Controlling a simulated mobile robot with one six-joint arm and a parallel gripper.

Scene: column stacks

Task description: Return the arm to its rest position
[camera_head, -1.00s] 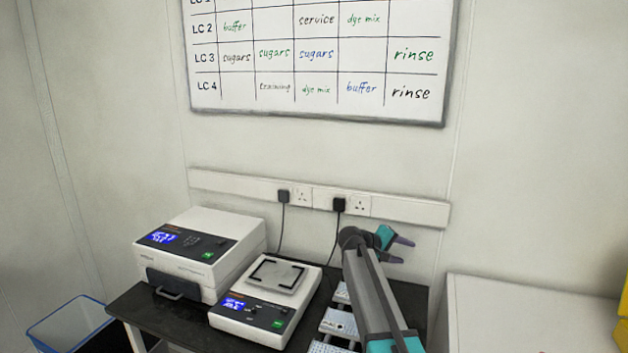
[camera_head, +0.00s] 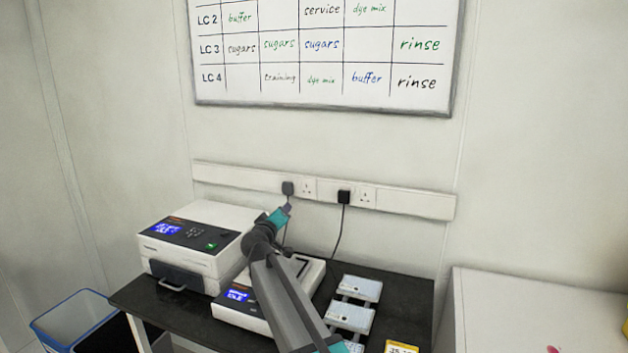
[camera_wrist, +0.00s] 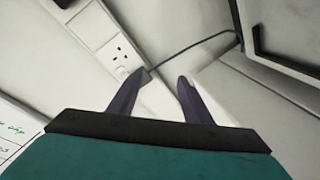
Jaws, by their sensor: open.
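My gripper (camera_wrist: 155,92) shows in the wrist view with its two dark fingers spread apart and nothing between them. Beyond the fingers are the wall, the socket strip (camera_wrist: 112,45) and a dark cable (camera_wrist: 195,47). In the head view my arm reaches up from the bottom over the bench, and its teal end (camera_head: 280,217) is in front of the wall, between the white instrument and the sockets. The fingertips are too small to make out clearly there. My arm hides part of the flat balance (camera_head: 240,308).
The black bench (camera_head: 185,318) carries a white instrument (camera_head: 190,240) at left and several pale plates (camera_head: 350,318) on a rack at right. A yellow label (camera_head: 401,347) is near the front. A blue bin (camera_head: 75,310) stands left, a white cabinet (camera_head: 530,300) right. A whiteboard (camera_head: 330,90) hangs above.

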